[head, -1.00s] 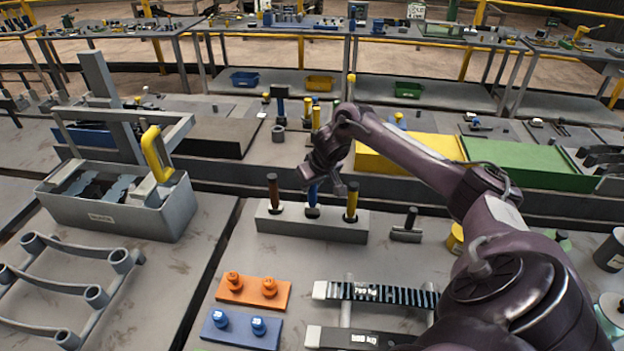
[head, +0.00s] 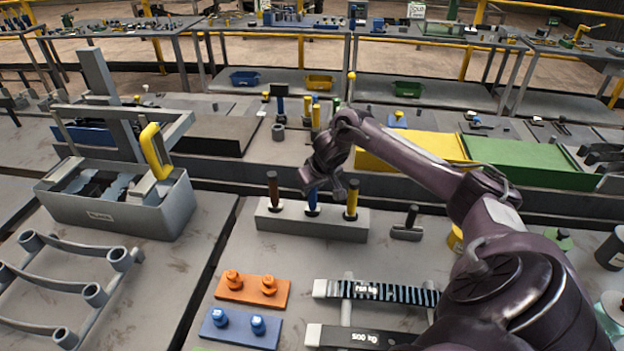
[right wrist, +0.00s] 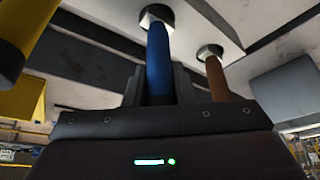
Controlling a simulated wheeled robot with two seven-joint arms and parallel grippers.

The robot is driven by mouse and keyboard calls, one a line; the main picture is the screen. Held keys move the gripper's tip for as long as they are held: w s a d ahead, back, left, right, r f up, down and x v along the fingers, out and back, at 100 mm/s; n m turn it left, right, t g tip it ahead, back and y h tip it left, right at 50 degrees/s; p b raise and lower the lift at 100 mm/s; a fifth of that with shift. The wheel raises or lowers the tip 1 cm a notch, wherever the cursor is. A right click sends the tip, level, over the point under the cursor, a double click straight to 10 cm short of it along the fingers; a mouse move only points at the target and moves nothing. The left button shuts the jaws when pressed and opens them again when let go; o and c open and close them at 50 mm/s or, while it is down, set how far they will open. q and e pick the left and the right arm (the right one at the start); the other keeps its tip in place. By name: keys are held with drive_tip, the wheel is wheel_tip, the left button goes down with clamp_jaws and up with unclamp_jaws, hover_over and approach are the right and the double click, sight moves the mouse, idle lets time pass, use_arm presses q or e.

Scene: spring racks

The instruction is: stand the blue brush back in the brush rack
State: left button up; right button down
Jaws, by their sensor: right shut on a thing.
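The brush rack (head: 310,228) is a grey block on the bench in the middle of the head view. The blue brush (head: 312,204) stands upright at its middle hole, between a brown-handled brush (head: 273,188) and a yellow-handled brush (head: 351,201). My right gripper (head: 314,187) is shut on the upper part of the blue handle. In the right wrist view the blue handle (right wrist: 160,62) runs from my jaws to a hole in the rack, with the brown handle (right wrist: 218,80) and the yellow handle (right wrist: 20,42) on either side. The blue brush's lower end is hidden. My left gripper is not in view.
A dark-handled tool (head: 410,224) lies right of the rack. An orange block (head: 253,292) and a blue block (head: 240,327) with pegs sit in front. A grey toolbox (head: 120,210) stands left. Bare bench lies between the rack and these blocks.

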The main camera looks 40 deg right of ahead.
drive_tip(key=shift+f, duration=0.15)
drive_tip(key=c, duration=0.6)
unclamp_jaws()
drive_tip(key=shift+c, duration=0.2)
wheel_tip(320, 180, up, 7)
drive_tip(key=p, duration=0.8)
idle(0.4)
